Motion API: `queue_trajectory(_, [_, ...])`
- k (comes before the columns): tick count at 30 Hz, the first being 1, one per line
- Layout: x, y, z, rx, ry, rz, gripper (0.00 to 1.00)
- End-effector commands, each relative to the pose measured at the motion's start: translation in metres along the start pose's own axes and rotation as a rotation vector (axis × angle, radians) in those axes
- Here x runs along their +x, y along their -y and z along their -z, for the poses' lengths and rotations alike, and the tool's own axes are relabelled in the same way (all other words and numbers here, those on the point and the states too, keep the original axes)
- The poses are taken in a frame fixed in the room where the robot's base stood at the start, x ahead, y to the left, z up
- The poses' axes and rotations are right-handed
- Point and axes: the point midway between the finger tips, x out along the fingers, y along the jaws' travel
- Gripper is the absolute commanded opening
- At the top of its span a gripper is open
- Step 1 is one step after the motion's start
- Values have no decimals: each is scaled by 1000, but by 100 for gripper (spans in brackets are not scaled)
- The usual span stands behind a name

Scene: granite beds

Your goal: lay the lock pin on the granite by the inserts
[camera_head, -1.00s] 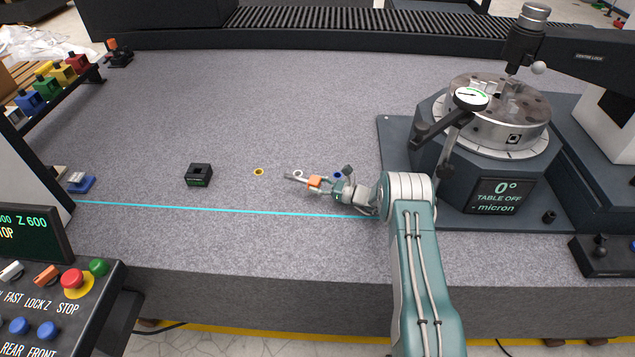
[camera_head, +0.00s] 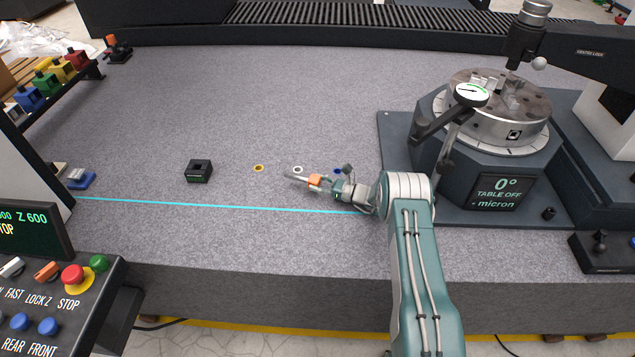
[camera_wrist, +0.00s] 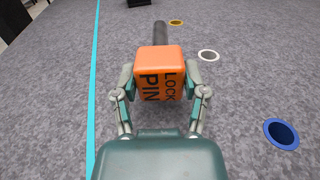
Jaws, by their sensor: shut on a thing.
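The lock pin (camera_wrist: 158,75) has an orange block head lettered LOCK PIN and a dark grey shank that points away from me in the wrist view. My gripper (camera_wrist: 159,84) is shut on the orange head, one finger on each side. In the head view the lock pin (camera_head: 315,180) lies low over the granite (camera_head: 230,110), its shank pointing left. I cannot tell whether it touches the stone. Three round inserts are set in the granite: a yellow one (camera_head: 258,168), a white one (camera_head: 298,169) and a blue one (camera_wrist: 281,133), all right of the pin in the wrist view.
A cyan line (camera_head: 220,207) crosses the granite in front of the inserts. A black square block (camera_head: 198,171) stands left of them. The rotary table (camera_head: 495,125) with its dial gauge (camera_head: 471,95) stands at right. The granite behind the inserts is clear.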

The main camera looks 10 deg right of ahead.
Motion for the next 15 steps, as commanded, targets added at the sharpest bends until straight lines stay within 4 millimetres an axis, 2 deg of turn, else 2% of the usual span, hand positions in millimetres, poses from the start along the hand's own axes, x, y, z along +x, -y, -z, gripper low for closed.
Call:
queue_trajectory(9, [0,0,5,-1,1,0,0])
queue_trajectory(10, [0,0,5,-1,1,0,65])
queue_trajectory(11, [0,0,5,-1,1,0,79])
queue_trajectory(12, [0,0,5,-1,1,0,97])
queue_trajectory(15, [0,0,5,0,1,0,97])
